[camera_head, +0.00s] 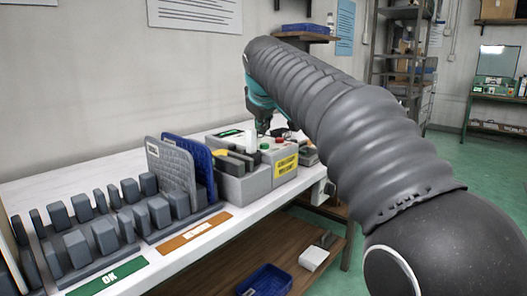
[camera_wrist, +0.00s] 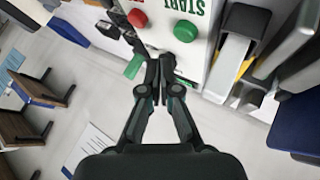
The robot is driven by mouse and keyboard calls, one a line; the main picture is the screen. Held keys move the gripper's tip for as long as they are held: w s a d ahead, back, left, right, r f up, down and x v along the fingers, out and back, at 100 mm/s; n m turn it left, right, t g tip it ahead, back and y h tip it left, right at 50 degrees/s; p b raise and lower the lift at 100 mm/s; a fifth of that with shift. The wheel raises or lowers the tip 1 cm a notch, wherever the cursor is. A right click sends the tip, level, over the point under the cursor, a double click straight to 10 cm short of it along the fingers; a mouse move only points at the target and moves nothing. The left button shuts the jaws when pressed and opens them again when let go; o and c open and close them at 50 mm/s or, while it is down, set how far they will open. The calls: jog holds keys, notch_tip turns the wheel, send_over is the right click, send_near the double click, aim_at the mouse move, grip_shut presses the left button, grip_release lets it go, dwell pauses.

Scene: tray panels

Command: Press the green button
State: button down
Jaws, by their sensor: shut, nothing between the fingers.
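The green button (camera_wrist: 186,30) is a round knob on a pale control box (camera_wrist: 160,33), beside green START lettering in the wrist view. A red button (camera_wrist: 137,18) sits to its left on the same box. In the head view the green button (camera_head: 264,147) and red button (camera_head: 279,140) show on top of the box at the bench's far end. My gripper (camera_wrist: 160,62) is shut and empty. In the wrist view its fingertips appear just below and left of the green button, and I cannot tell the exact gap. My gripper (camera_head: 264,128) is partly hidden in the head view.
Grey slotted racks (camera_head: 100,235) with upright panels (camera_head: 172,172) stand along the white bench, left of the box. A yellow warning label (camera_head: 286,166) marks the box's front. A blue bin (camera_head: 265,280) is on the shelf below. Grey holders (camera_wrist: 236,45) lie right of the green button.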

aim_at(264, 146)
jog(key=shift+f+b, duration=0.35)
jog(key=shift+f, duration=0.45)
jog(key=shift+f, duration=0.1)
dwell(0.8)
jog(key=shift+f, duration=0.3)
